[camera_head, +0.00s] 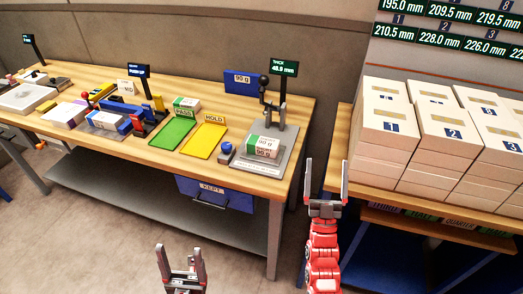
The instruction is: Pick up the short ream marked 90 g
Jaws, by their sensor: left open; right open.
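The short ream marked 90 g (264,146) is a white block with a green band. It lies on the grey plate of a measuring stand (275,178) at the right end of the wooden bench, under the gauge arm. My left gripper (180,250) is open and empty, low in front of the bench and well apart from the ream. My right gripper (326,182) is open and empty, just right of the bench's end, apart from the ream.
A yellow HOLD mat (208,140) and a blue knob (226,149) lie left of the stand. A display (284,68) reading 48.9 mm rises behind it. A blue 90 g bin (240,80) stands at the back. Stacked white reams (388,122) fill the right table.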

